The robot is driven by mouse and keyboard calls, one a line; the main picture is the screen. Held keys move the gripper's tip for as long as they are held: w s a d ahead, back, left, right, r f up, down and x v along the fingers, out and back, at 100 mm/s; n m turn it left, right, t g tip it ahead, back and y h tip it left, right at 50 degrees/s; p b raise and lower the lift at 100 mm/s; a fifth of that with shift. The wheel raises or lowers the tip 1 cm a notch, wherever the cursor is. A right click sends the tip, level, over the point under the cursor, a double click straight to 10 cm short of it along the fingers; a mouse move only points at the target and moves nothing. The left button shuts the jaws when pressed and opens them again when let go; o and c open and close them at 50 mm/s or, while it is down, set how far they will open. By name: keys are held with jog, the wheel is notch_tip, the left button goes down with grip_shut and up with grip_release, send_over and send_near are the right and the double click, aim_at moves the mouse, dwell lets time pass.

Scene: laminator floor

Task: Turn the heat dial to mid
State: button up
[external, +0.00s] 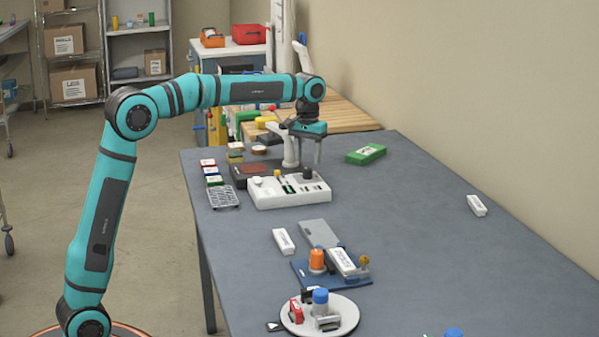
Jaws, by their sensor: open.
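A white panel unit (262,199) stands on the grey table. A small dark round knob (307,173) sits on its top at the back right; it looks like the heat dial, but its marks and pointer are too small to read. My gripper (306,156) points down just above this knob, with its fingers apart and nothing seen between them. I cannot tell whether a finger touches the knob. A white upright post stands close by and partly overlaps the fingers in this view.
A green box (366,154) lies right of my gripper. A wire rack (222,197) and small coloured blocks (212,173) are left of the unit. A blue tray (352,281) and a round white plate (345,319) stand nearer the camera. The right side of the table is mostly clear.

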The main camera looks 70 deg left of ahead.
aim_at(308, 169)
jog(key=shift+f, duration=2.45)
jog(key=shift+c, duration=0.4)
jog(key=c, duration=0.9)
